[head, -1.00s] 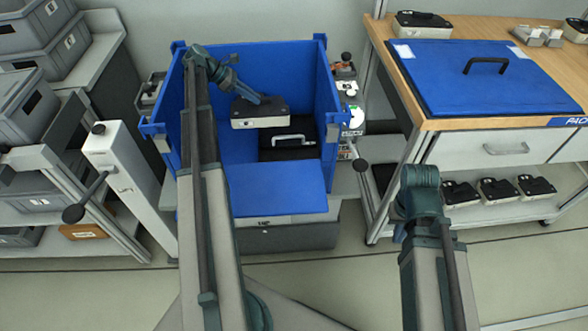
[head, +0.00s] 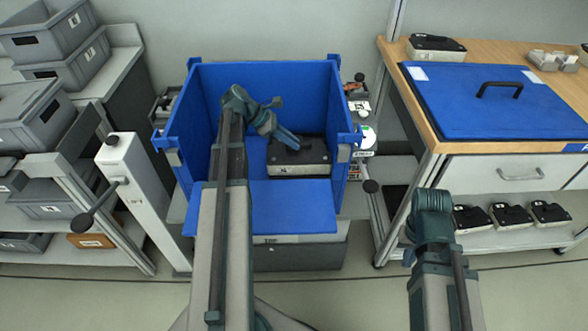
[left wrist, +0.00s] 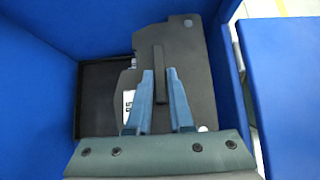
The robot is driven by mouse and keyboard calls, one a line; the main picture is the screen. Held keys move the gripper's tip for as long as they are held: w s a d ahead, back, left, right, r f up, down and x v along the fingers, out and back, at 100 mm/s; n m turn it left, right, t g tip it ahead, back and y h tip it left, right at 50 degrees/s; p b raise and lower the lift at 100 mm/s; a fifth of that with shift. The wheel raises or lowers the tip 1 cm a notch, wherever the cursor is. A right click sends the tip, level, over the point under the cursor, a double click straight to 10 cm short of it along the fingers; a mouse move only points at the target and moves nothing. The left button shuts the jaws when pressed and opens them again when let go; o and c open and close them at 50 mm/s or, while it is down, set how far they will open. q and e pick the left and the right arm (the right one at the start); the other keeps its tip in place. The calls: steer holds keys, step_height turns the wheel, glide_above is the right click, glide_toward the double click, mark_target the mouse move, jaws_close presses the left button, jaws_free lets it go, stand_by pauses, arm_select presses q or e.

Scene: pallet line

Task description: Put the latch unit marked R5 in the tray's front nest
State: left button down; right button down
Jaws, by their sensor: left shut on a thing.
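A latch unit (head: 299,168), black on top with a pale body, is in my left gripper (head: 286,140) inside the blue bin. In the left wrist view, the two fingers (left wrist: 158,100) are shut on the dark rib on top of the unit (left wrist: 188,70). A white label shows there, too small to read surely. The black tray (left wrist: 92,105) lies below the unit in the bin. The unit hides most of the tray, and its nests cannot be seen. My right gripper (head: 409,256) is mostly hidden behind its arm.
The blue bin (head: 205,100) has tall walls on three sides and a lowered front flap (head: 290,207). A wood-topped bench (head: 425,120) at right bears a blue lid with a handle (head: 495,105). Several other latch units (head: 510,216) lie on its lower shelf. Grey crates stand at left.

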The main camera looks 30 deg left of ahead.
arm_select(q)
steer(key=f+b, duration=0.5)
steer(key=d+f+b, duration=0.1)
steer(key=f+b, duration=0.1)
steer(key=shift+s+f, duration=0.25)
steer(key=shift+b, duration=0.3)
step_height(320, 180, down, 4)
steer(key=b, duration=0.4)
steer(key=shift+f, duration=0.25)
steer(key=shift+f+b, duration=0.15)
steer(key=shift+b, duration=0.2)
steer(key=c, duration=0.8)
jaws_free()
